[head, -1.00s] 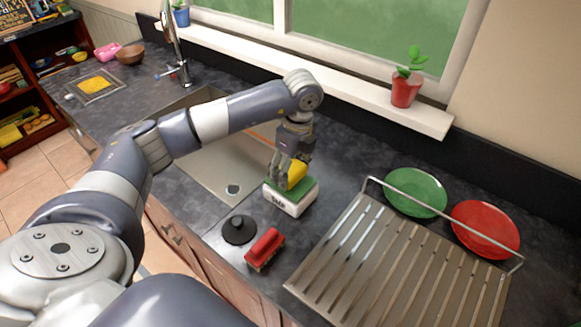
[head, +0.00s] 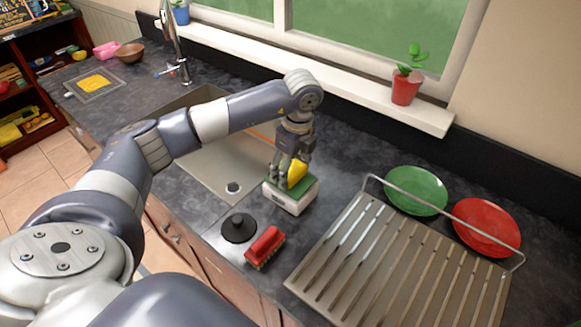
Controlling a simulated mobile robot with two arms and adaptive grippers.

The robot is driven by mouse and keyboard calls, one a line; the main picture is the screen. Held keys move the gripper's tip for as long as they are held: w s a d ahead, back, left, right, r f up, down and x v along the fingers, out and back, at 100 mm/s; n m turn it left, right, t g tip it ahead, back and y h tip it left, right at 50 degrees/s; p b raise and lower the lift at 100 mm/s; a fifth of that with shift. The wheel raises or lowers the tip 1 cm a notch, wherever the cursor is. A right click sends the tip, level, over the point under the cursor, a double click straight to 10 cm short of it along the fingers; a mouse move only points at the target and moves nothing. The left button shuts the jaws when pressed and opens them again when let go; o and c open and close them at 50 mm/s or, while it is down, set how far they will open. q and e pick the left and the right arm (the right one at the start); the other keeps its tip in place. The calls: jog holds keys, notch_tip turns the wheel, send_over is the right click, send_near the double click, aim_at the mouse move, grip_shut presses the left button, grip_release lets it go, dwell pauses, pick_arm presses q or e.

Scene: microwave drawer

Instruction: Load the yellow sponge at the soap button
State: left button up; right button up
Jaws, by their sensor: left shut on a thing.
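The yellow sponge (head: 297,173) is held in my left gripper (head: 290,172), tilted over the soap dispenser. The soap dispenser (head: 292,203) is a white box with a green top (head: 302,190), standing on the counter just right of the sink. The sponge's lower edge is at the green top and looks to touch it; the exact contact is hidden by the fingers. The gripper points down and is shut on the sponge. My right gripper is not in view.
A black sink plug (head: 239,228) and a red brush (head: 264,247) lie in front of the dispenser. A metal dish rack (head: 385,262) stands to the right, with a green plate (head: 416,190) and a red plate (head: 487,227) behind it. The sink (head: 215,165) lies left.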

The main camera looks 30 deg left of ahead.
pick_arm(q)
jog(key=shift+f+b, duration=0.5)
jog(key=shift+f, duration=0.25)
dwell(0.4)
jog(key=shift+f, duration=0.1)
dwell(1.1)
jog(key=shift+r+p, duration=2.1)
jog(key=shift+r, duration=1.5)
